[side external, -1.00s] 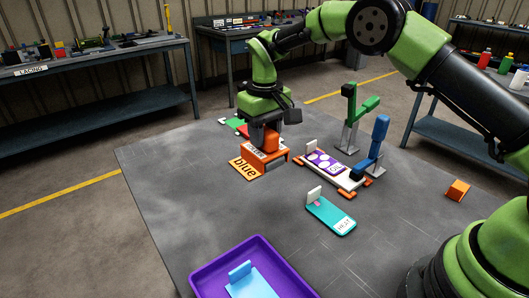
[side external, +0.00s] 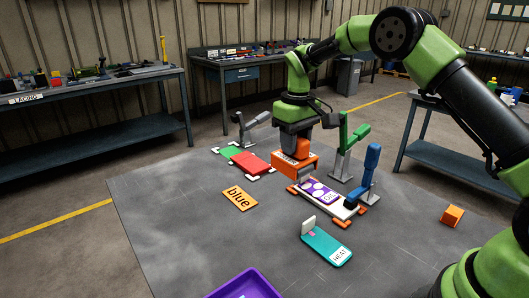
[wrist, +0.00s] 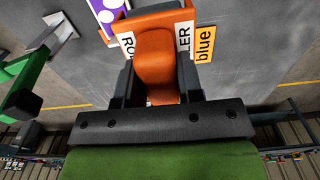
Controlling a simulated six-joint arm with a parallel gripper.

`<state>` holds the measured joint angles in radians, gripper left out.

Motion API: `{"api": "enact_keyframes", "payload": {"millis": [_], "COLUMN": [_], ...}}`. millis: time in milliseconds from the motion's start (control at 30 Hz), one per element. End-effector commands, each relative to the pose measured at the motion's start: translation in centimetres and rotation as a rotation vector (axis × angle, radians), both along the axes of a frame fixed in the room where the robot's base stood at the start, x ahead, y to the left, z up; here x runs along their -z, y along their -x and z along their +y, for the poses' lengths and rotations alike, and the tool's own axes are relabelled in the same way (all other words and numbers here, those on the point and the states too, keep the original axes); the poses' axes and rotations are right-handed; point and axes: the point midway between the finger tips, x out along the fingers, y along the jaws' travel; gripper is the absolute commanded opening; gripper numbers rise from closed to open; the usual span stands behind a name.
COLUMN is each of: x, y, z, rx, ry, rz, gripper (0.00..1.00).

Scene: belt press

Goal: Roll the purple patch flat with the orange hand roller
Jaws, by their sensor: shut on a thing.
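My gripper (side external: 295,143) is shut on the handle of the orange hand roller (side external: 293,163), which also fills the middle of the wrist view (wrist: 154,62) with its label partly hidden by the handle and fingers. The roller hangs at the far left end of the purple patch (side external: 312,188), with its grey drum on the underside. I cannot tell whether the drum touches the patch. The patch has white spots and lies on a pale base with orange feet. One edge of the patch shows at the top left of the wrist view (wrist: 103,14).

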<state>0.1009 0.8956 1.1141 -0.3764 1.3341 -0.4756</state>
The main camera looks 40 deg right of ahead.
Motion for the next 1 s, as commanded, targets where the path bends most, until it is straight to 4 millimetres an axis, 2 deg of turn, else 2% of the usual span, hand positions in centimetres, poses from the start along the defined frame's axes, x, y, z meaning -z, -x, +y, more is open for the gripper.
{"api": "enact_keyframes", "payload": {"millis": [33, 100, 200, 300, 467, 800, 1000], "x": [-0.3, -0.6, -0.8, -0.9, -0.1, 3.4, 4.1], "y": [0.7, 1.7, 3.0, 3.8, 4.2, 4.2, 4.2], "z": [-2.0, -4.2, -6.6, -8.0, -8.5, -8.4, -8.4], "rx": [0.011, 0.010, 0.007, 0.004, -0.001, 0.000, 0.000], "ry": [0.000, -0.002, -0.001, -0.001, -0.002, -0.001, -0.001], "rz": [-0.001, -0.001, -0.001, -0.002, 0.000, 0.000, -0.002], "gripper": [0.15, 0.15, 0.15, 0.15, 0.15, 0.15, 0.15]}}
